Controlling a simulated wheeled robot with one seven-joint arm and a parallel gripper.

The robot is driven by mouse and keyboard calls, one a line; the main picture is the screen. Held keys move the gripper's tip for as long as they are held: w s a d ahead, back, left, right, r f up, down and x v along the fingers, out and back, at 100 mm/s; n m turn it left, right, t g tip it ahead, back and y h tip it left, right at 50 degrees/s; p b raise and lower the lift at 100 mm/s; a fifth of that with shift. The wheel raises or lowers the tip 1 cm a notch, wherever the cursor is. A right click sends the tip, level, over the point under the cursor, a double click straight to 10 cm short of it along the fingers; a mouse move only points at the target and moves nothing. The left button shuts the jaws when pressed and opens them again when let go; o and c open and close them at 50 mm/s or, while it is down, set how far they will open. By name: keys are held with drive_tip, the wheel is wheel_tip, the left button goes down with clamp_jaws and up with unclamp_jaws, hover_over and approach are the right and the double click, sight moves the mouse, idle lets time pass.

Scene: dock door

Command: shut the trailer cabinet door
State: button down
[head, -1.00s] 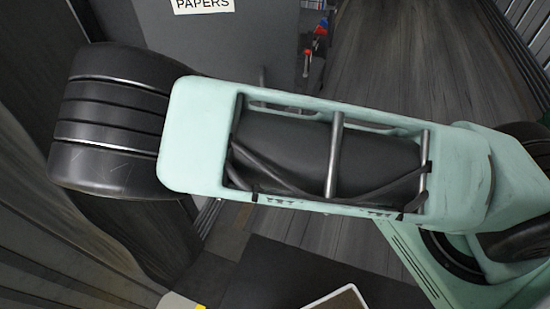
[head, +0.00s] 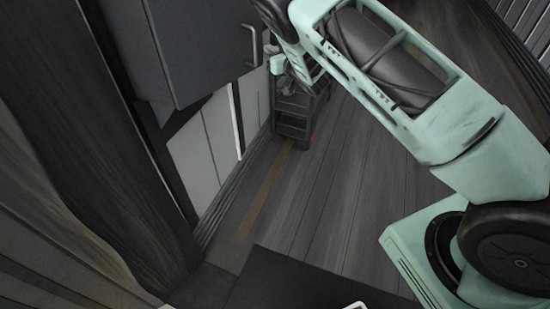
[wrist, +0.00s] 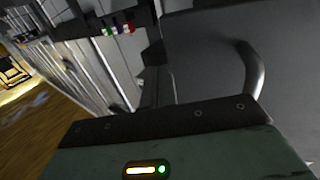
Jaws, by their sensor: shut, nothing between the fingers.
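The grey cabinet door (head: 205,45) is at the upper left of the head view, with a bar handle (head: 252,45) near its right edge. A dark gap shows along its lower left; how far it stands open is hard to tell. In the wrist view the door panel (wrist: 205,45) fills the upper right, and its curved handle (wrist: 252,75) stands close beyond my gripper housing. My gripper (head: 284,76) is just right of and below the handle in the head view, shut and empty, partly hidden by my arm. Whether it touches the door is unclear.
A dark shelved cart (head: 292,115) stands on the plank floor beyond the door. Pale wall panels (head: 205,145) run below the door. A dark wooden wall (head: 85,130) is at the left. The floor (head: 325,190) in the middle is open.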

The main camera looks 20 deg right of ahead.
drive_tip(key=w+a+n+g+y+b, duration=0.1)
drive_tip(key=w+a+n+y+b, duration=0.1)
drive_tip(key=w+a, duration=0.4)
drive_tip(key=shift+w+n+y+b, duration=0.3)
drive_tip(key=shift+w+y+b, duration=0.75)
drive_tip(key=shift+w, duration=1.05)
drive_tip(key=shift+f, duration=0.1)
